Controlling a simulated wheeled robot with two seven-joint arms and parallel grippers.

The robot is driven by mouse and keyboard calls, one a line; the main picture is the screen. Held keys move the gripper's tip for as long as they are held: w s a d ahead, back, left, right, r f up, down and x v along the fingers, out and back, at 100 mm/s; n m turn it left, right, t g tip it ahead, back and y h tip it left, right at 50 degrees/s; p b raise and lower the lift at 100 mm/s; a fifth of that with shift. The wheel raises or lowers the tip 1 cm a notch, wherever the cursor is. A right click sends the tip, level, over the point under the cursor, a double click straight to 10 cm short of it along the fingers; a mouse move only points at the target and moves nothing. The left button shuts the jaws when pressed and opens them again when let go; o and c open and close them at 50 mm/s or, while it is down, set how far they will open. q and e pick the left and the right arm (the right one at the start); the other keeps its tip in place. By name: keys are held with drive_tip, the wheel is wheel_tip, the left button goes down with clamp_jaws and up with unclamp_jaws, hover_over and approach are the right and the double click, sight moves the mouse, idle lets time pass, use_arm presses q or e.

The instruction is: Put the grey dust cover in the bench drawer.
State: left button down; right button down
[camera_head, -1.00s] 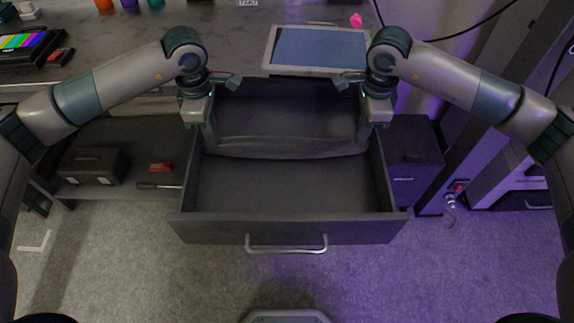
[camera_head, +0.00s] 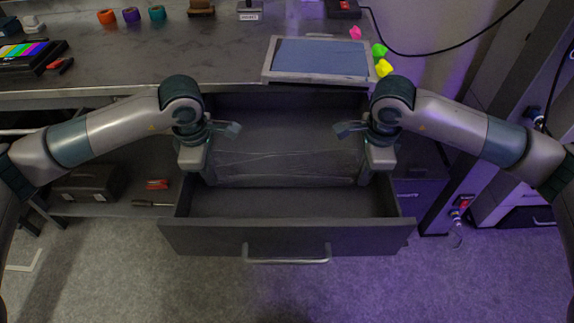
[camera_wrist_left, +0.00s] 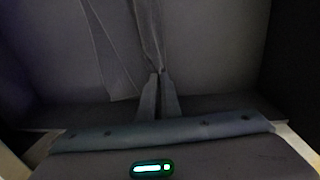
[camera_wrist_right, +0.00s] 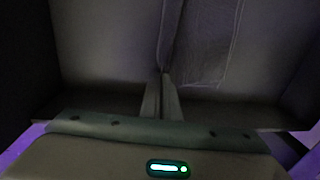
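The grey dust cover (camera_head: 285,165) is a thin dark sheet stretched between my two grippers, within the outline of the open bench drawer (camera_head: 285,240). Its lower edge is hard to tell from the dark drawer interior. My left gripper (camera_head: 208,178) is shut on the cover's left end; the left wrist view shows the fingertips (camera_wrist_left: 160,78) together with cloth (camera_wrist_left: 118,50) at them. My right gripper (camera_head: 361,180) is shut on the right end; its fingertips (camera_wrist_right: 164,78) pinch cloth (camera_wrist_right: 200,45) in the right wrist view. Whether the cover touches the drawer floor cannot be told.
The bench top (camera_head: 225,55) above the drawer holds a flat panel (camera_head: 318,60), pink, green and yellow pieces, and tape rolls (camera_head: 131,14). A dark toolbox (camera_head: 90,185) and a screwdriver (camera_head: 152,203) lie on the shelf at left. The drawer's front part is clear.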

use_arm(q)
drive_tip(key=c, duration=1.7)
unclamp_jaws()
use_arm(e)
drive_tip(key=c, duration=1.7)
unclamp_jaws()
drive_tip(key=shift+r, duration=0.1)
